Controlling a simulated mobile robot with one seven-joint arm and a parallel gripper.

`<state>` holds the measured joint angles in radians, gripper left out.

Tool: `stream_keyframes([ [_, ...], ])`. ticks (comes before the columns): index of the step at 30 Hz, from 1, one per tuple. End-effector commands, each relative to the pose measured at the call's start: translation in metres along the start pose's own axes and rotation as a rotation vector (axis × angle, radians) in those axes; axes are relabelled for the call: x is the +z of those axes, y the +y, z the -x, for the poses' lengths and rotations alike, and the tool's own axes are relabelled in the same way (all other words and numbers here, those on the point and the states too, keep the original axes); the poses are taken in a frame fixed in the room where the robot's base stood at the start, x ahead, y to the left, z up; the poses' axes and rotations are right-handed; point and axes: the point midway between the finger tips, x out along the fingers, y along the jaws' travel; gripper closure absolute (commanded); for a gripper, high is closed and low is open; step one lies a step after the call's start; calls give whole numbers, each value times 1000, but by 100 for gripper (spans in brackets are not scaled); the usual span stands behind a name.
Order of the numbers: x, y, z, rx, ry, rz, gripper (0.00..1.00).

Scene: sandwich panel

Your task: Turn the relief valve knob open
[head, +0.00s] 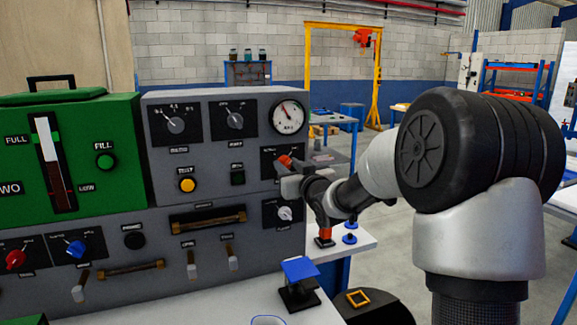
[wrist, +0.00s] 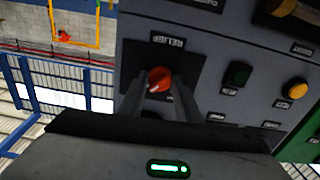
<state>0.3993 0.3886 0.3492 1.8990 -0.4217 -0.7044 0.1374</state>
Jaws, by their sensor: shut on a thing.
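The relief valve knob is orange-red and round, and shows in the wrist view (wrist: 160,76) on a dark plate with a RELIEF label (wrist: 168,42). A small white mark shows on its lower left in that view. In the head view the knob (head: 285,160) shows at the right end of the grey panel, partly hidden by my gripper. My gripper (head: 291,174) reaches in from the right and is shut on the knob. In the wrist view its two fingers stand on either side of the knob.
The grey panel (head: 210,148) carries a gauge (head: 288,117), a yellow button (head: 187,185), a dark green button (head: 237,177) and a silver knob (head: 285,213) below the relief plate. A green tank unit (head: 90,115) stands at left. A blue-topped block (head: 299,269) stands on the white bench.

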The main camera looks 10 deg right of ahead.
Motion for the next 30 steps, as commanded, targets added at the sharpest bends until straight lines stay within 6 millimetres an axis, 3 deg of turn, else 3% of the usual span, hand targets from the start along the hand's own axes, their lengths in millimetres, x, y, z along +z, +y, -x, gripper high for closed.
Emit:
stream_keyframes([
  [21, 0, 0, 0, 1, 0, -74, 92],
  [22, 0, 0, 0, 1, 0, -74, 67],
  [24, 0, 0, 0, 0, 0, -74, 55],
  [30, 0, 0, 0, 0, 0, -73, 51],
])
